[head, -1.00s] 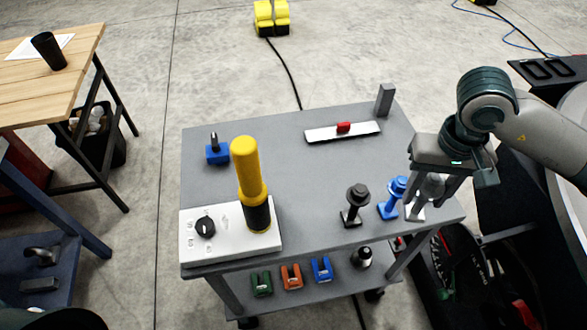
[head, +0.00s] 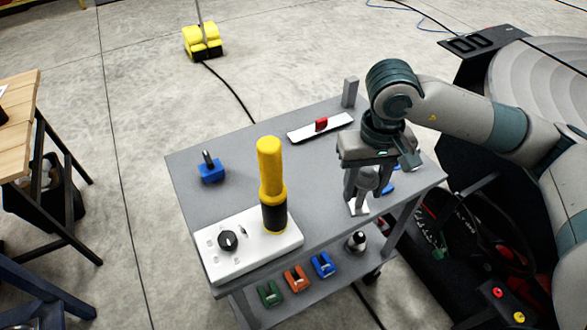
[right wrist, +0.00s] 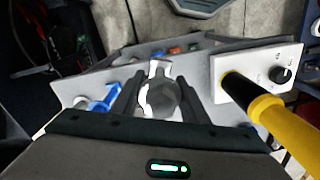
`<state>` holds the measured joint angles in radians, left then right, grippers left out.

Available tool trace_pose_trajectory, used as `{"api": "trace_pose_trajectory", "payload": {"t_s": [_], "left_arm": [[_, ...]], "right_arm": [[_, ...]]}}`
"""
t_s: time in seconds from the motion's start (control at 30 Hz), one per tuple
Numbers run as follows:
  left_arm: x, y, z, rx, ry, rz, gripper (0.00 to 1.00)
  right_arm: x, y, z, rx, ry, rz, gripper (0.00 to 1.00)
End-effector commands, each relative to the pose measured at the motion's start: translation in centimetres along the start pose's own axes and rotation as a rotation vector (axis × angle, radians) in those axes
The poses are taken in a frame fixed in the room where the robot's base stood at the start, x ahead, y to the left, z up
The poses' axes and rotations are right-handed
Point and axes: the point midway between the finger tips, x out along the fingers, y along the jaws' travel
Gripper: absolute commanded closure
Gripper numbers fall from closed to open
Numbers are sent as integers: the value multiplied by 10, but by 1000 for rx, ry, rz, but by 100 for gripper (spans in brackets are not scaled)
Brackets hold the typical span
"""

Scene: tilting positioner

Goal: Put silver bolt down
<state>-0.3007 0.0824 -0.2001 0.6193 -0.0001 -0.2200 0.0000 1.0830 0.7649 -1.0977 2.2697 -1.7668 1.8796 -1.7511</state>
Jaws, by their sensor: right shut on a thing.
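My right gripper (head: 364,186) points down over the right front part of the grey cart top. It is shut on the silver bolt (head: 369,178), which also shows between the fingers in the right wrist view (right wrist: 160,96). A white block (head: 358,209) shows just below the bolt; I cannot tell whether it touches the cart top. A blue bolt (head: 389,190) stands to the right, partly hidden behind the gripper; blue also shows left of the fingers in the right wrist view (right wrist: 104,100). The black bolt is not visible now. My left gripper is not in view.
A white control box (head: 240,262) and a yellow-handled tool (head: 270,170) stand left of the gripper. A blue block (head: 211,172), a white strip with a red piece (head: 321,125) and a grey post (head: 350,92) are farther back. The middle of the cart top (head: 245,145) is clear.

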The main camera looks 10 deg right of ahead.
Motion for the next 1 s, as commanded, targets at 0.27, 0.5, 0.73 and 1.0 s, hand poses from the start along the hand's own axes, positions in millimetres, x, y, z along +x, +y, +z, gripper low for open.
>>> {"api": "trace_pose_trajectory", "payload": {"t_s": [0.27,0.5,0.73,1.0], "left_arm": [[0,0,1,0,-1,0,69],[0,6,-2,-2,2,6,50],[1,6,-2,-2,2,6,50],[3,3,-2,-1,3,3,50]], "right_arm": [[-1,0,0,0,1,0,100],[-1,0,0,5,1,0,100],[-1,-2,-2,104,2,-1,100],[-3,-10,-8,440,3,-2,100]]}}
